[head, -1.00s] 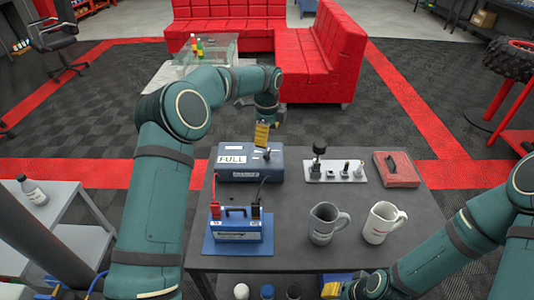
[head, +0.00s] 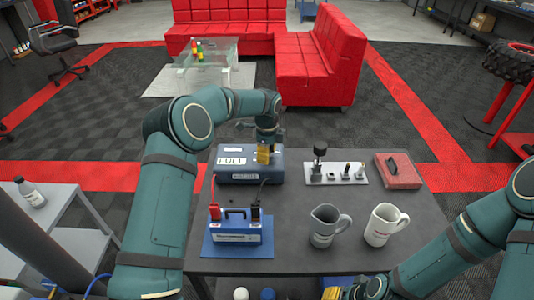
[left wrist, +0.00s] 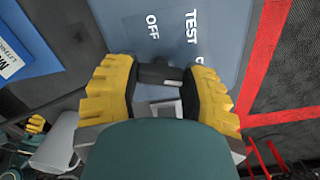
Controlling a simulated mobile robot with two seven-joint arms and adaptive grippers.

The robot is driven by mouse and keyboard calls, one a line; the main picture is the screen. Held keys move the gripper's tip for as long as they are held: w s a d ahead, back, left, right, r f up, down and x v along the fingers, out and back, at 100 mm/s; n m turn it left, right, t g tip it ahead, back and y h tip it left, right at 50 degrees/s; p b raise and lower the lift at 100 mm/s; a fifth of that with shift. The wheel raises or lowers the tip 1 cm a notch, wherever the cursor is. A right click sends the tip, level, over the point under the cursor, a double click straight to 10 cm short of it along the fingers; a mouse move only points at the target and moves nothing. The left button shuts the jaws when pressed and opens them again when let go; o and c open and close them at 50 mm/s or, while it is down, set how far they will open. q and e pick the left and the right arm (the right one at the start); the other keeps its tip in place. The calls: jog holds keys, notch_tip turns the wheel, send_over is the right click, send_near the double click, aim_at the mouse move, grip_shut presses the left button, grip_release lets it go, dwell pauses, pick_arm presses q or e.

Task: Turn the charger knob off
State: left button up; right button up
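The charger (head: 235,178) is a blue-grey box at the back left of the table, with a white "FULL" label. Its dark knob (left wrist: 159,73) shows in the left wrist view, between my left gripper's fingertips. "OFF" and "TEST" labels are printed on the charger face (left wrist: 175,42) beyond it. My left gripper (head: 264,153) is at the charger's right end; in the wrist view its yellow fingers (left wrist: 160,80) are apart on both sides of the knob. I cannot tell whether they touch it. My right gripper (head: 336,292) is low at the bottom edge, mostly cut off.
A blue battery (head: 235,232) with red and black clamps stands in front of the charger on a blue mat (head: 222,251). Two mugs, grey (head: 325,226) and white (head: 383,226), stand to its right. A plate with small posts (head: 337,173) and a red case (head: 398,171) lie behind.

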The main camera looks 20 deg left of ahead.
pick_arm(q)
jog(key=shift+c, duration=1)
jog(key=n+p, duration=0.1)
jog(key=n, duration=0.3)
jog(key=n+p, duration=0.1)
jog(key=n, duration=0.5)
jog(key=shift+p, duration=0.3)
jog(key=n, duration=0.6)
jog(key=shift+n+p, duration=0.35)
jog(key=shift+n, duration=0.05)
jog(key=n, duration=0.4)
jog(key=shift+n, duration=0.7)
